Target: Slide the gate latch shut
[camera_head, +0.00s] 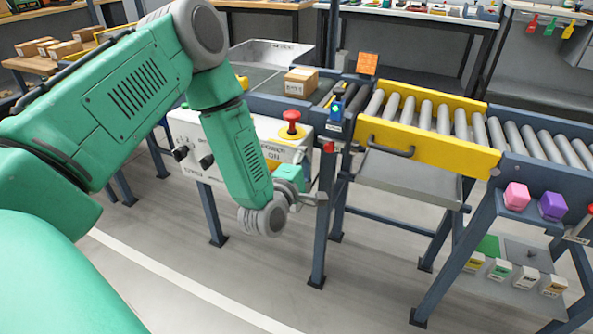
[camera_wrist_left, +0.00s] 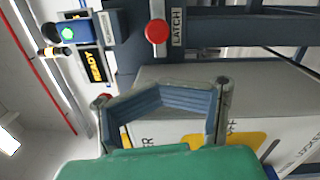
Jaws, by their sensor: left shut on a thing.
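The latch has a round red knob (camera_head: 329,147) on the dark blue frame right of the control box. In the left wrist view the red knob (camera_wrist_left: 156,31) sits beside a LATCH label (camera_wrist_left: 177,27). My left gripper (camera_head: 318,196) is in front of the frame post, lower than the knob and apart from it. My right gripper is not in view.
The control box (camera_head: 205,172) with a red mushroom button (camera_head: 291,116) is close behind my left forearm. A READY display (camera_wrist_left: 95,65) with a green light is near the latch. A cardboard box (camera_head: 300,81) rests on the conveyor. Pink (camera_head: 516,196) and purple (camera_head: 552,206) blocks are at the right.

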